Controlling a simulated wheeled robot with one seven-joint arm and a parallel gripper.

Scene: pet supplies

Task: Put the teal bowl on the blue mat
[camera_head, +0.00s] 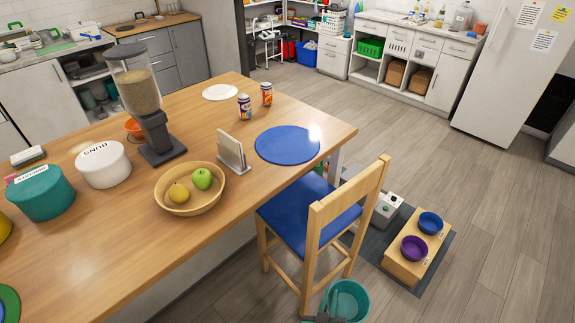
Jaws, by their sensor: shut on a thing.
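The teal bowl (351,299) is at the bottom of the head view, right of centre, in front of the chair and above the floor. My gripper (327,310) is shut on the bowl at its left side; the fingertips are partly hidden and the lower part is cut off by the frame edge. The round blue mat (287,146) lies flat and empty on the wooden table near its right corner. The bowl is apart from the mat.
A wooden chair (318,222) with a blue seat stands between bowl and mat. The table (240,215) holds a fruit bowl (165,206), napkin holder (232,152), two cans and a dispenser (137,90). A feeding stand (400,262) with blue and purple bowls is right.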

